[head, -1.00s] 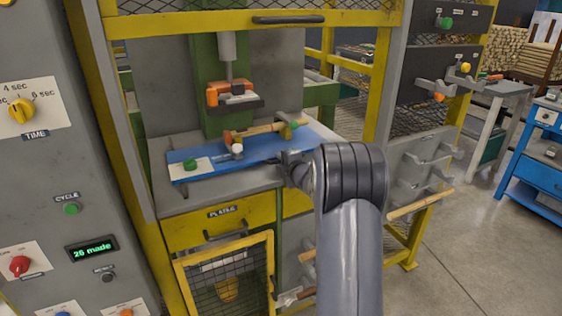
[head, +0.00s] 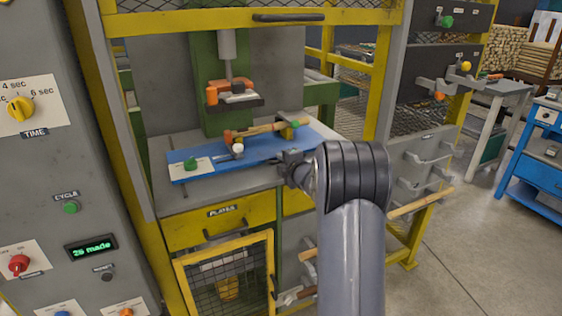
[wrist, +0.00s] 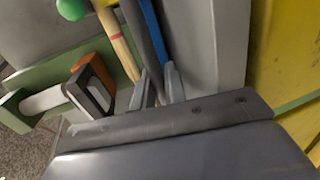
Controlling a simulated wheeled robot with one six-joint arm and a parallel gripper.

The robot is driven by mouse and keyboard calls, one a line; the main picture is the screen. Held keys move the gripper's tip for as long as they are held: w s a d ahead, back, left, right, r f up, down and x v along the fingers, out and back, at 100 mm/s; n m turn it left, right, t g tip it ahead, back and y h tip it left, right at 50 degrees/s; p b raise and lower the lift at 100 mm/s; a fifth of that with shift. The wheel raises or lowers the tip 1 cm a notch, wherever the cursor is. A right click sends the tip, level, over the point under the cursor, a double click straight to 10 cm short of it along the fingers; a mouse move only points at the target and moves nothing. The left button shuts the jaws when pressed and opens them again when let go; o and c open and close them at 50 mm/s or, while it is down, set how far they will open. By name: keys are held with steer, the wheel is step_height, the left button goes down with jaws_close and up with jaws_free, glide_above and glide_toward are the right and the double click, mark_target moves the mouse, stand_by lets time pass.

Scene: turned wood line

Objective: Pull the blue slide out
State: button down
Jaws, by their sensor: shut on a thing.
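The blue slide (head: 262,151) lies across the grey bed below the press, its left end bearing a white label and a green knob (head: 190,164). A turned wooden piece (head: 265,129) rests on it, with an orange block at its left and a dark-and-green holder at its right. My gripper (head: 287,156) is at the slide's front edge, right of the middle. In the wrist view my gripper (wrist: 162,87) is shut on the slide's edge, where the blue slide (wrist: 151,30) runs down to the fingers. My arm hides part of the bed's right side.
The orange press head (head: 232,92) hangs above and behind the slide. Yellow posts frame the bed at both sides. A yellow drawer (head: 225,224) and a mesh door (head: 228,277) are below. A grey control panel (head: 50,190) stands at left; open floor lies at right.

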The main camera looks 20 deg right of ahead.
steer(key=f+b+v, duration=0.1)
steer(key=f+v, duration=0.1)
steer(key=v, duration=1)
steer(key=s+a+f+b+v, duration=0.1)
steer(key=f+b+v, duration=0.1)
steer(key=v, duration=1)
steer(key=shift+d+f, duration=0.45)
steer(key=shift+f, duration=0.2)
steer(key=c, duration=1.8)
jaws_free()
steer(key=shift+s, duration=0.2)
steer(key=shift+s+r, duration=0.1)
steer(key=p+v, duration=0.1)
steer(key=v, duration=0.9)
steer(key=shift+s+r, duration=0.1)
steer(key=shift+s, duration=0.25)
steer(key=shift+w, duration=0.1)
